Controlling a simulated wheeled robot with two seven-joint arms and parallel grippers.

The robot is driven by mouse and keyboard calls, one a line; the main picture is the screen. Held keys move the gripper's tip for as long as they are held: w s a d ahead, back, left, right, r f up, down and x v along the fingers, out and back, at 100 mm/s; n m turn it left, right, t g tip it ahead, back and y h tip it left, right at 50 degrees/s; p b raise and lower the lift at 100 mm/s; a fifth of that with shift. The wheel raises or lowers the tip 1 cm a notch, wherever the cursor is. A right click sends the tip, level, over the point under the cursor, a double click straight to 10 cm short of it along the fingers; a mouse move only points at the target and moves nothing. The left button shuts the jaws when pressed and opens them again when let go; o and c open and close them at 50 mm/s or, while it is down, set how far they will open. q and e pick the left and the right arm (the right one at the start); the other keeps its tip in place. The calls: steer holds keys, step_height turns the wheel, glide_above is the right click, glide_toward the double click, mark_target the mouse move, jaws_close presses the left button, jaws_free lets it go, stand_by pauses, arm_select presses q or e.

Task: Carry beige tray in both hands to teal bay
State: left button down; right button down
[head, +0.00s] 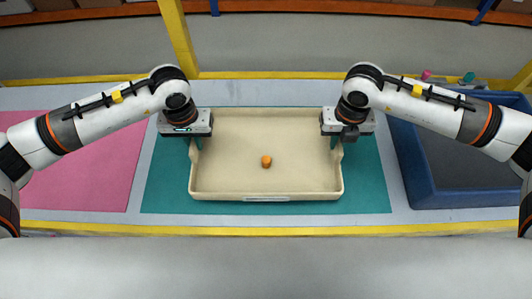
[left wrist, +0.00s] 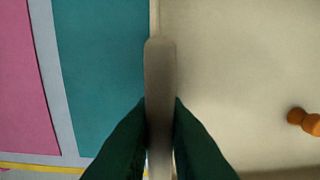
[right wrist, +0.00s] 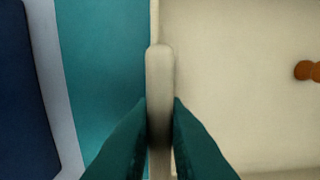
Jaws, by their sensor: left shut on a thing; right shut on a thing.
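The beige tray (head: 230,180) is over the teal bay (head: 370,185), with teal showing on its left, right and front sides. I cannot tell whether its base touches the bay. My left gripper (head: 196,143) is shut on the tray's left wall, which runs between its fingers in the left wrist view (left wrist: 159,110). My right gripper (head: 336,142) is shut on the right wall, seen between the fingers in the right wrist view (right wrist: 160,110). A small orange-brown peg-like piece (head: 266,161) is inside the tray, near its middle. The tray looks level.
A pink bay (head: 85,170) lies to the left. A dark blue bin (head: 420,185) stands to the right, with small pink and teal items behind it. A yellow post (head: 178,40) rises behind, and yellow rails run along the back and front edges.

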mark_target(200, 155)
arm_select(q)
steer(key=shift+f, duration=0.1)
arm_select(e)
steer(key=shift+f, duration=0.15)
